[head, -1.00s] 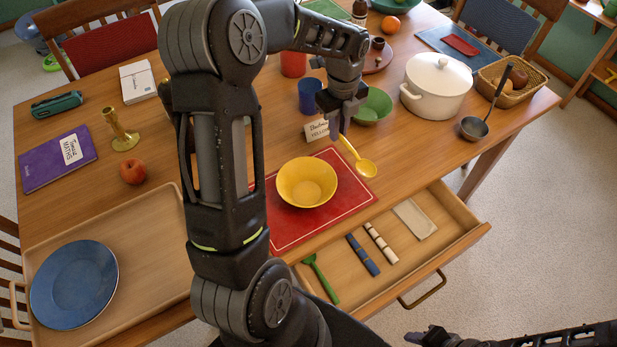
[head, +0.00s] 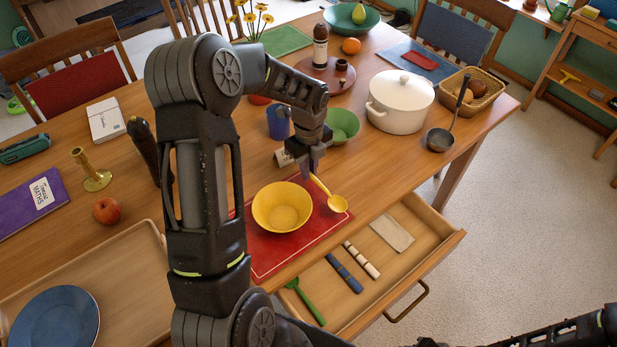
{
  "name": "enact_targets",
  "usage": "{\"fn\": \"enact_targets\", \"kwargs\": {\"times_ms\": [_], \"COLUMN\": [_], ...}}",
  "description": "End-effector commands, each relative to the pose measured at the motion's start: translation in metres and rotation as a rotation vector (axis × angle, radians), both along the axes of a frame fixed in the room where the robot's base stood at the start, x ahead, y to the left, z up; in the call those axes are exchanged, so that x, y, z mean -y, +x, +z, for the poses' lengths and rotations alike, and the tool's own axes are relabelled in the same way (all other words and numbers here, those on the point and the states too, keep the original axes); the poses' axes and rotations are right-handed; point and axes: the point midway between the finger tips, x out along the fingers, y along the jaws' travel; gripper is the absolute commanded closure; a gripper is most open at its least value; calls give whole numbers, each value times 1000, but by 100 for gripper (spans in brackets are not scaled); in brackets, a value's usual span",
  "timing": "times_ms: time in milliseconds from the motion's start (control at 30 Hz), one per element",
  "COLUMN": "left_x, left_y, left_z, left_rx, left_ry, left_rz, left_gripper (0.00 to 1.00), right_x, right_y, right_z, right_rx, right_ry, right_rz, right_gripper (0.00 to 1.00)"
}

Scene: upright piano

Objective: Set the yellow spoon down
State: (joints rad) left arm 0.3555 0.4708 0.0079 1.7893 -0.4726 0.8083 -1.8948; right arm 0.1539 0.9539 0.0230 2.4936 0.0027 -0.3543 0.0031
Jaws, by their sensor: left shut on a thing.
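The yellow spoon (head: 337,203) is at the right edge of the red mat (head: 268,262), just right of the yellow bowl (head: 282,207). My left gripper (head: 311,170) points down and is shut on the far end of the spoon's handle. The spoon's bowl points towards the front edge of the table. I cannot tell whether the spoon touches the mat or hangs just above it. My right arm (head: 540,331) shows at the bottom right, and its gripper is mostly cut off by the picture edge.
A small card, partly hidden, a blue cup (head: 279,122) and a green bowl (head: 342,125) stand close behind the gripper. A white pot (head: 398,108) and a ladle (head: 441,138) are further right.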

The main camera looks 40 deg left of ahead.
Motion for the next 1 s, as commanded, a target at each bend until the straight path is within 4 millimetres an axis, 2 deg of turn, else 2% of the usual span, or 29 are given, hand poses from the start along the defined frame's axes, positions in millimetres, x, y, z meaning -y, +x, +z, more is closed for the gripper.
{"fn": "enact_targets", "kwargs": {"times_ms": [133,333,767,800,1000], "left_x": [1,0,0,0,0], "left_y": [-1,0,0,0,0], "left_z": [-8,-34,-42,-40,-40], "left_rx": [-2,-1,0,1,1], "left_ry": [-1,-1,0,0,0], "left_rz": [0,0,0,0,0], "left_gripper": [100,100,100,84,68], "right_x": [0,0,0,0,0], "right_y": [0,-1,0,-1,-1], "right_z": [2,6,1,3,3], "right_rx": [0,-2,-1,-1,-1], "right_ry": [0,-1,-1,-1,-1], "right_rz": [0,0,-1,-1,-1], "right_gripper": [64,64,64,64,64]}}
